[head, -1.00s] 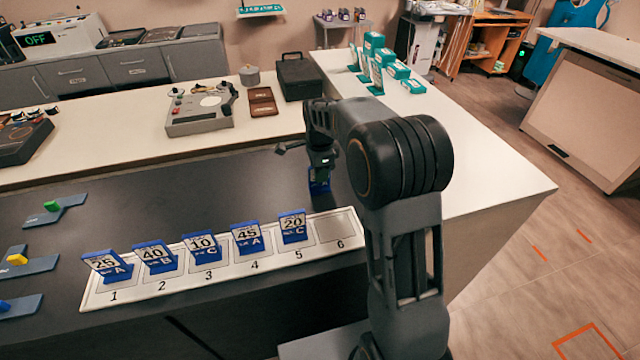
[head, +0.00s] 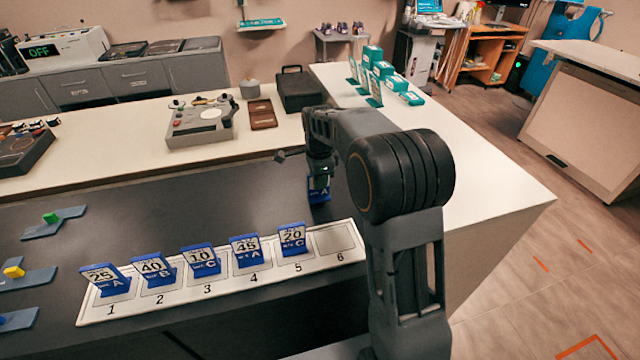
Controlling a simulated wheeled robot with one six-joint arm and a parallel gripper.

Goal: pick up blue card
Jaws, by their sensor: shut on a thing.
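My gripper (head: 318,176) is beyond the tray, above the dark counter, and is shut on a blue card (head: 319,191) that hangs below it. The card shows a letter A; the rest of its face is hidden by the gripper. I cannot tell whether its lower edge touches the counter. The white numbered tray (head: 335,240) holds several upright blue cards in slots 1 to 5: 25 A (head: 103,281), 40 B (head: 153,268), 10 C (head: 201,261), 45 A (head: 246,251) and 20 C (head: 292,240). Slot 6 is empty.
Blue holders with a green block (head: 50,217) and a yellow block (head: 14,271) lie at the left. A grey device (head: 200,121), a brown case (head: 262,114) and a black box (head: 299,89) stand on the white counter behind. The dark counter left of my gripper is clear.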

